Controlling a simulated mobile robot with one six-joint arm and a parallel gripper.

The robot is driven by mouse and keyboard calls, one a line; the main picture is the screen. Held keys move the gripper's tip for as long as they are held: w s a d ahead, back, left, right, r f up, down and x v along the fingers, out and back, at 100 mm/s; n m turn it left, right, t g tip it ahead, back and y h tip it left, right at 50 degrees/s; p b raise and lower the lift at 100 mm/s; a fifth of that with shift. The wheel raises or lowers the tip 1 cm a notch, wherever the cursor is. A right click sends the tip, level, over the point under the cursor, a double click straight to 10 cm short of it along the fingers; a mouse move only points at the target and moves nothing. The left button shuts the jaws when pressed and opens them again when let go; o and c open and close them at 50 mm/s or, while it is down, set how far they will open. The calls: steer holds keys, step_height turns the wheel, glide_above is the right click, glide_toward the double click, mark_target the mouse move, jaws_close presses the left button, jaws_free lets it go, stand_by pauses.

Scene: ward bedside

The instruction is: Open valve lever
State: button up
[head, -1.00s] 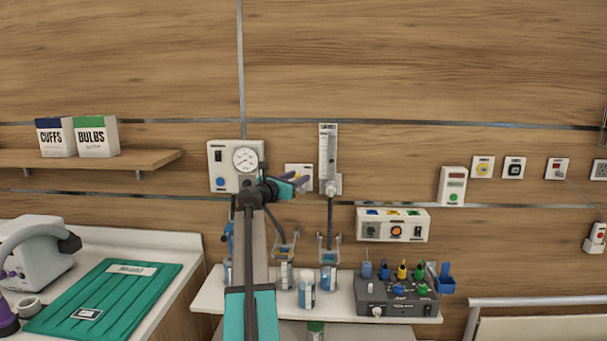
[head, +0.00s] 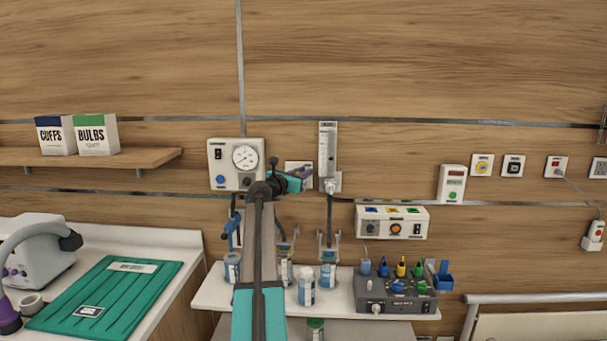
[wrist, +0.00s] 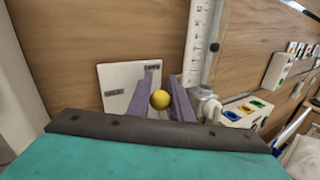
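The valve lever shows as a round yellow knob (wrist: 160,99) in the wrist view, in front of a white wall plate (wrist: 116,80) with small dark labels. My gripper (wrist: 161,88) points at the plate, its two purple fingers standing apart, one on each side of the knob. I cannot tell whether they touch it. The lever's arm is hidden behind the knob. In the head view my gripper (head: 300,176) is at the white plate (head: 302,166), between the gauge box and the flowmeter. There the knob is hidden by my gripper.
The gauge box (head: 235,164) is close on the left and the flowmeter tube (head: 328,148) close on the right. Below, a white shelf (head: 212,292) holds bottles and a grey device (head: 397,294). A control panel (head: 392,222) hangs at lower right.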

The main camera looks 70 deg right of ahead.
jaws_close()
steer(key=shift+s+p, duration=0.1)
steer(key=shift+p, duration=0.2)
steer(key=shift+s+r+m+y+p, duration=0.1)
steer(key=shift+s+m+y+p, duration=0.2)
steer(key=shift+m+p, duration=0.3)
steer(key=shift+s+d+f+m+t+y+p, duration=0.15)
steer(key=shift+s+f+m+t+y+p, duration=0.15)
steer(key=shift+m+p, duration=0.35)
steer(key=o, duration=0.7)
jaws_free()
steer(key=shift+a, duration=0.2)
